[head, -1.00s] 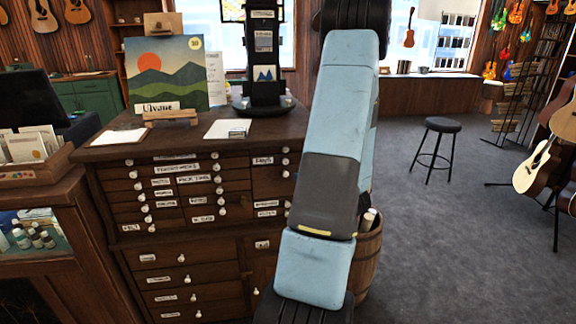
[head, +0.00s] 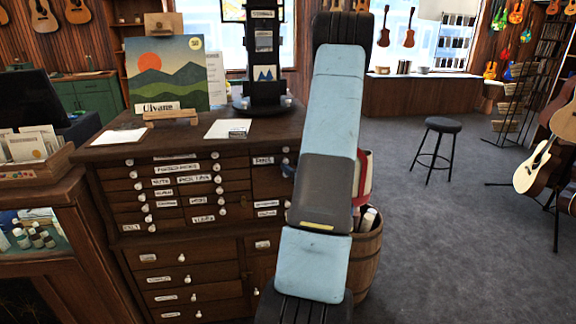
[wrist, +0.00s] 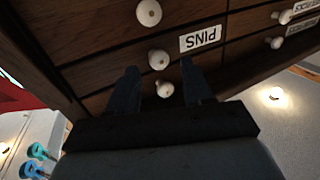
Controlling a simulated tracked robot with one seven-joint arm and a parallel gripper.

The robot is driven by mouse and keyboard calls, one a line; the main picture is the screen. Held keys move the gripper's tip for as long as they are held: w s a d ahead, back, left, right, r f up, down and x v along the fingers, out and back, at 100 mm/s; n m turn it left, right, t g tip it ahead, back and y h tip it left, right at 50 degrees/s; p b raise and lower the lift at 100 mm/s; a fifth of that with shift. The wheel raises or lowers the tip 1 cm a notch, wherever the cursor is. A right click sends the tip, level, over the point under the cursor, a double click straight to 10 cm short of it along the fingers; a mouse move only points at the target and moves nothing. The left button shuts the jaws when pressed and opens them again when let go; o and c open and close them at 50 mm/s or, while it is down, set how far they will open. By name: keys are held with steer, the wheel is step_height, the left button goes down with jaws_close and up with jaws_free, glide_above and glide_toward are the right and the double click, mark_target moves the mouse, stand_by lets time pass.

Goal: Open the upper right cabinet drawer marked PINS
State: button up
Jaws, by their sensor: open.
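The wooden cabinet (head: 182,250) stands left of my arm in the head view, its drawers looking closed. A small label (head: 263,160) marks the upper right drawer. In the upside-down wrist view, the PINS label (wrist: 200,39) is readable, with a white knob (wrist: 158,59) beside it. Another white knob (wrist: 165,89) appears between the two dark fingers of my gripper (wrist: 162,78). The fingers are open and apart, close to the drawer front. I cannot tell whether they touch this knob.
A painting on an easel (head: 165,75) and a dark display stand (head: 264,60) stand on the cabinet top. A wooden barrel (head: 366,255) is close behind my arm. A black stool (head: 440,125) and guitars are at the right, with open carpet between.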

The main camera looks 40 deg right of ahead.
steer(key=shift+w+d, duration=0.15)
steer(key=shift+w, duration=0.55)
steer(key=shift+w+d, duration=0.1)
steer(key=shift+w, duration=0.55)
jaws_close()
steer(key=shift+a, duration=0.15)
